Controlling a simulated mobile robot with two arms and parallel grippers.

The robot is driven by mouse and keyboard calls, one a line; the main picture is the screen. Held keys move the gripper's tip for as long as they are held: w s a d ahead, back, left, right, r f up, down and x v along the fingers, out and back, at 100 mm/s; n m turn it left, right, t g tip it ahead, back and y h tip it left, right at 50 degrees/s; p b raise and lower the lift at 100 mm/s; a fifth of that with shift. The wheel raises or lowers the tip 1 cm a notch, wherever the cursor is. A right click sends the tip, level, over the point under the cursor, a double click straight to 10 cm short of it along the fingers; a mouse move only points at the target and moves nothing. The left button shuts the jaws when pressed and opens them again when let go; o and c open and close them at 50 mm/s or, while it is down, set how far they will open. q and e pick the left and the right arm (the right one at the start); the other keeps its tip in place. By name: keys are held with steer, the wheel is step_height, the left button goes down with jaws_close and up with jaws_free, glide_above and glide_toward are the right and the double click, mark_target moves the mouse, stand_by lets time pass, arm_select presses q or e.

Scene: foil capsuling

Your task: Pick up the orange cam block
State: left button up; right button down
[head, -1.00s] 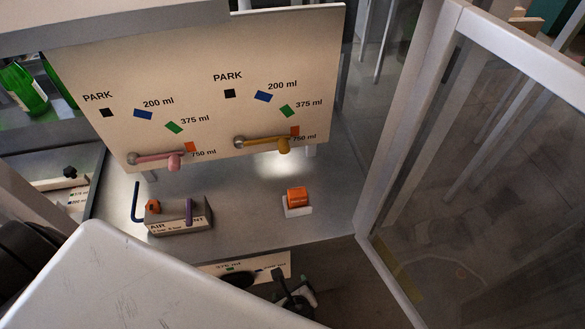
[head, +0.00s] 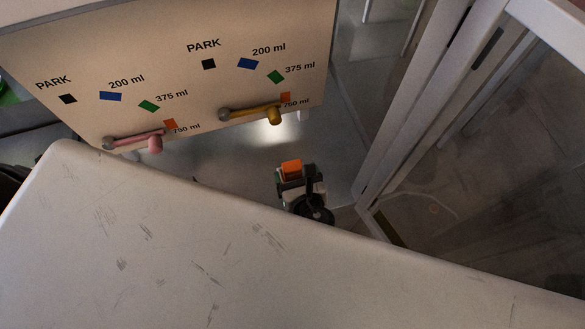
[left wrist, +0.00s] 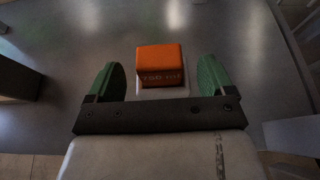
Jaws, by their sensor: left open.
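The orange cam block (head: 291,167) stands on the grey metal worktop below the lever panel. My left gripper (head: 296,178) is at the block's near side in the head view. In the left wrist view my left gripper (left wrist: 159,82) is open, its green fingers one on each side of the block with gaps between. The fingertips reach about level with the block's front face. My right gripper is not in view.
A cream panel (head: 180,75) with a pink lever (head: 140,140) and a yellow lever (head: 255,114) stands behind the block. A glazed door frame (head: 425,110) stands to the right. A large pale surface (head: 250,260) fills the foreground and hides much of the worktop.

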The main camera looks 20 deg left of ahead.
mark_target(294, 169)
arm_select(q)
steer(key=x, duration=0.2)
steer(key=p+x, duration=0.1)
steer(key=x, duration=0.1)
steer(key=shift+a+r, duration=0.15)
steer(key=shift+r, duration=0.2)
steer(key=shift+w+a+f, duration=0.2)
steer(key=shift+w+f, duration=0.05)
steer(key=shift+w, duration=0.15)
steer(key=c, duration=1.1)
